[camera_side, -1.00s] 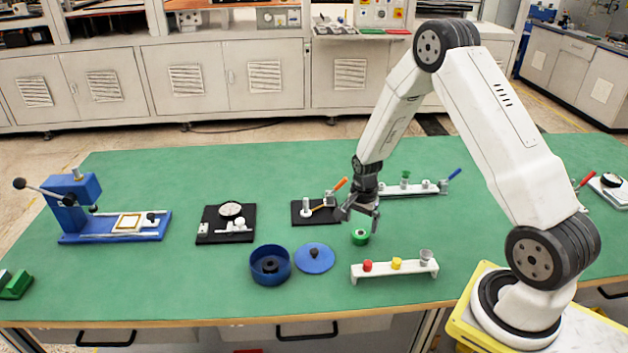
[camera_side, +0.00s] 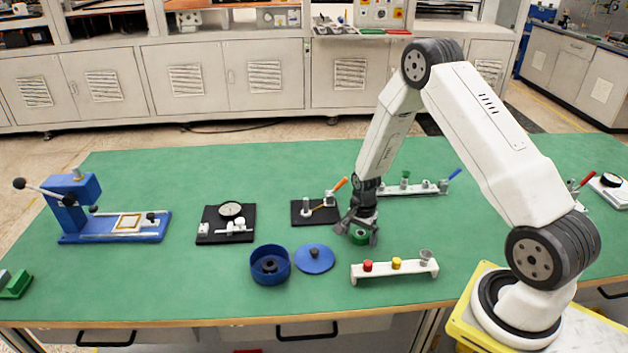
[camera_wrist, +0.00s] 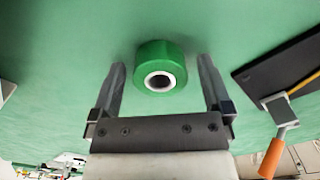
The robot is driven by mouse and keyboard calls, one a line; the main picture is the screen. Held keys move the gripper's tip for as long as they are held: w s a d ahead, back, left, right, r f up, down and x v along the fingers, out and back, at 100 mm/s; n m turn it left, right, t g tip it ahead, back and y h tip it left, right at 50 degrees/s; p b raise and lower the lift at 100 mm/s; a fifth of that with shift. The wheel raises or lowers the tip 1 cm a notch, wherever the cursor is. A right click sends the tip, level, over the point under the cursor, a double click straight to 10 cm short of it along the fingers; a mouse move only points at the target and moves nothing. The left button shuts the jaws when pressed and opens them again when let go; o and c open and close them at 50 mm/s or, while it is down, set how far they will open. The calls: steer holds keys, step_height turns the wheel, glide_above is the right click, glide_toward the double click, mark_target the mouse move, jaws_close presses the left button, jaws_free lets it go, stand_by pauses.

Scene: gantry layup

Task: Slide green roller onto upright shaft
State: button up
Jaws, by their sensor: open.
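The green roller (camera_side: 360,238) stands on the green table, partly hidden by my gripper in the side view. In the wrist view the roller (camera_wrist: 160,68) shows a white-rimmed central hole and lies between the two fingertips, near their ends. My gripper (camera_side: 358,232) is open, low over the roller; its fingers (camera_wrist: 161,75) in the wrist view stand apart from it on both sides. The upright shaft (camera_side: 306,205) appears to be the short pale post on the black base plate (camera_side: 300,219), left of and behind my gripper. An orange-handled lever (camera_wrist: 277,150) is on that plate.
A white rack (camera_side: 395,271) with red, yellow and grey pieces stands in front of my gripper. A blue round container (camera_side: 256,268) and blue lid (camera_side: 314,260) lie to the left. A white rail fixture (camera_side: 415,190) stands behind.

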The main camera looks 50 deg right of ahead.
steer(key=shift+c, duration=0.2)
steer(key=c, duration=1.2)
steer(key=shift+r, duration=0.15)
steer(key=shift+r, duration=0.8)
steer(key=s+a+r, duration=0.1)
steer(key=s+r, duration=0.2)
steer(key=s, duration=0.1)
steer(key=s+a+r, duration=0.2)
steer(key=s+r, duration=0.2)
steer(key=s, duration=0.1)
steer(key=s+a+r, duration=0.1)
steer(key=s+r, duration=0.3)
steer(key=shift+s+a, duration=0.15)
steer(key=shift+a, duration=0.1)
